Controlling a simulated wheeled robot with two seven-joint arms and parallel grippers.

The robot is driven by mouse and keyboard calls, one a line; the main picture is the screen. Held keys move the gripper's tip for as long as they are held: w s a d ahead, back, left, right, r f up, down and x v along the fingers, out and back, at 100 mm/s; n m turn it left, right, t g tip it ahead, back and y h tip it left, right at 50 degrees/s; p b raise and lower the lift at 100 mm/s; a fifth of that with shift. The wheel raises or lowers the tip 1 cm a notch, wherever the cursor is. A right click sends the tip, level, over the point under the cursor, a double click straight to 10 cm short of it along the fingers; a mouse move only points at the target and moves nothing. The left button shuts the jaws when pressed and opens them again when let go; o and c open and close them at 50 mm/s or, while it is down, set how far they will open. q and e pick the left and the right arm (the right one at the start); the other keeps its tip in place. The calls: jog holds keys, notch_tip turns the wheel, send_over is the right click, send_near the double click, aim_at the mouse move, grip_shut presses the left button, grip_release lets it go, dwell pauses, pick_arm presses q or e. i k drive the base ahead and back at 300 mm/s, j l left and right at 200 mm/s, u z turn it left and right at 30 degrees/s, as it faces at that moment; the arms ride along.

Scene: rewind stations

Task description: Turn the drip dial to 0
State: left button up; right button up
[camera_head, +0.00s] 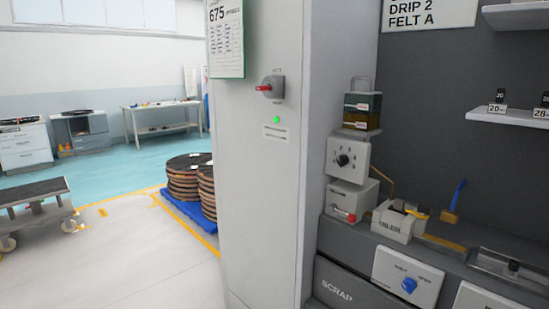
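A black dial (343,160) with dark marks around it sits on the front of a white box (361,153) on the grey bench. It is below a metal-framed container (362,110) holding amber liquid and looks like the drip dial. Its marks are too small to read, so I cannot tell its setting. A sign (430,12) on the back wall reads "DRIP 2 FELT A". Neither of my grippers is in view.
A white cabinet (262,190) with a red-handled switch (270,87) stands left of the bench. A white bin (392,224), a blue knob (409,285) and a blue-handled brush (454,200) are right of the dial. The floor at left is partly open, with a cart (35,190).

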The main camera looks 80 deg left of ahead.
aim_at(342, 160)
jog(key=u, duration=2.2)
jog(key=i+j, duration=0.1)
jog(key=j, duration=0.25)
jog(key=i+j, duration=0.15)
jog(key=j, duration=0.25)
jog(key=i+j, duration=0.1)
jog(key=j, duration=0.25)
jog(key=i+j+u, duration=0.1)
jog(key=j, duration=0.25)
jog(key=i+j, duration=0.15)
jog(key=j, duration=0.2)
